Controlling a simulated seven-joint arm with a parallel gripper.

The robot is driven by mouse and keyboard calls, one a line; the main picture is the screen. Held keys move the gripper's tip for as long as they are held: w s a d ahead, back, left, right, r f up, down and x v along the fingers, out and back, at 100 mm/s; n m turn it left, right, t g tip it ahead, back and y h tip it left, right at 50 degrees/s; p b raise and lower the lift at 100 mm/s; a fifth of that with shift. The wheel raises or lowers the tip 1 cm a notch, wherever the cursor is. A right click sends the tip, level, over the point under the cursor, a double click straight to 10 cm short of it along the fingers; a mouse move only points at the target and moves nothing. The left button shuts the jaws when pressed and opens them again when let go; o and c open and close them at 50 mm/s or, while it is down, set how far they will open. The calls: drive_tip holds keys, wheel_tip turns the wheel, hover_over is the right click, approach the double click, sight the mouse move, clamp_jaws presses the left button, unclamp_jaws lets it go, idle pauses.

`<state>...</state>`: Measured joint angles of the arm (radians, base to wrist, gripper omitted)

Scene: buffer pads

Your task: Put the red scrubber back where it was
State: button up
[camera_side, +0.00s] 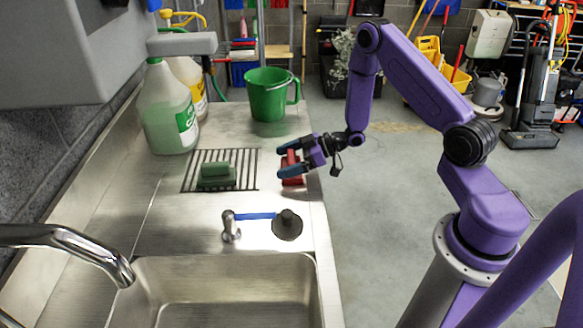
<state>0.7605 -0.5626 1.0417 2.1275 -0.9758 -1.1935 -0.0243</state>
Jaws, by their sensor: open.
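The red scrubber (291,181) sits on the steel counter near its right edge, below and between the fingers of my gripper (285,161). My gripper is open, with its two blue-tipped fingers pointing left over the counter. The fingers partly hide the scrubber, and I cannot tell whether they touch it. A green scrubber (217,174) lies to the left on a dark slatted drain grid (245,159).
A green pitcher (267,97) stands behind my gripper. Large jugs (171,115) stand at the back left. A tap handle with a blue lever (256,216), a dark round stopper (287,224) and the sink (215,270) lie in front. The counter between grid and gripper is clear.

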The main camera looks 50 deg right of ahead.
drive_tip(key=shift+w+a+f, duration=0.1)
drive_tip(key=shift+w+a, duration=0.05)
drive_tip(key=c, duration=1)
drive_tip(key=shift+o, duration=0.2)
